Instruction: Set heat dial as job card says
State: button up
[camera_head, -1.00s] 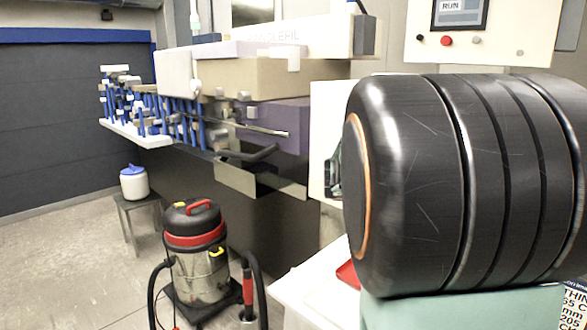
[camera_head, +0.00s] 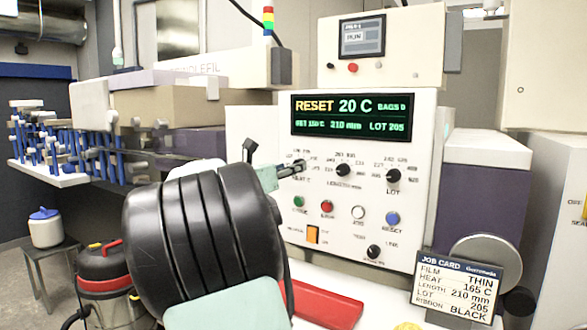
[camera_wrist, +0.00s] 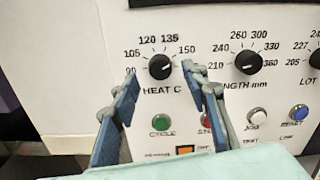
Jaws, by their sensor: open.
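The heat dial (camera_wrist: 160,67) is a black knob on a white panel, with 105, 120, 135 and 150 readable around it. My gripper (camera_wrist: 160,76) is open, its blue-grey fingers left and right of the dial in the wrist view; contact cannot be told. The right finger hides part of the scale. In the head view my gripper (camera_head: 272,160) is at the panel's left, by the heat dial (camera_head: 301,165). The job card (camera_head: 457,283) reads THIN, HEAT 165 C, 210 mm, lot 205, BLACK. The display (camera_head: 352,116) reads RESET, 20 C, apparently SET 150 C, 210 mm, LOT 205.
The length dial (camera_wrist: 248,62) is close to the right of my right finger. Green (camera_wrist: 161,122), red, white and blue buttons sit below the dials. A red tray (camera_head: 325,305) lies on the white surface below the panel.

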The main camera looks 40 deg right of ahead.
jog(key=shift+x, duration=1.5)
jog(key=shift+c, duration=0.4)
grip_shut()
jog(key=shift+f+m, duration=0.1)
jog(key=shift+m, duration=0.2)
jog(key=shift+m+b, duration=3.1)
jog(key=shift+m, duration=0.5)
